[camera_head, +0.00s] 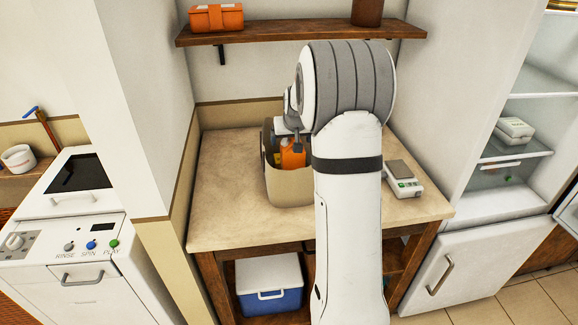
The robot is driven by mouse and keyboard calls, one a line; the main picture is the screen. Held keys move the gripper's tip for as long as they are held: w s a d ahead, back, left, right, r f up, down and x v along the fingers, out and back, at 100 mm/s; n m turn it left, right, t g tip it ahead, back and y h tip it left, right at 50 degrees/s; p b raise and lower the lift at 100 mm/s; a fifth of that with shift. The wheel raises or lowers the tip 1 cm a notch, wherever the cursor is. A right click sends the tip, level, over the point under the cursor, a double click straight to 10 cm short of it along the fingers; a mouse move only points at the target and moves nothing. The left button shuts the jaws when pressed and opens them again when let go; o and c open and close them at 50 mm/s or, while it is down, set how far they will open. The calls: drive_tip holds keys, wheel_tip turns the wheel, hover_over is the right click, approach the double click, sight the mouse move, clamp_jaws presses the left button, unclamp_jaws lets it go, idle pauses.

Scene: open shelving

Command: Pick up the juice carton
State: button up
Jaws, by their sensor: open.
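An orange item that looks like the juice carton (291,157) stands inside a beige open-topped bin (290,188) on the table. Only its upper part shows above the bin's front wall. My gripper (290,137) is open and points down at the bin, right at the orange item's top. My arm hides part of the gripper and the bin's right side. I cannot tell whether the fingers touch the item.
The tabletop (222,205) is clear left of the bin. A small scale-like device (404,185) sits right of my arm. A wooden shelf (260,37) with an orange box (216,18) hangs above. A wall corner and an open fridge (510,150) flank the table.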

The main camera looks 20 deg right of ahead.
clamp_jaws()
drive_tip(key=shift+r, duration=0.2)
idle(1.0)
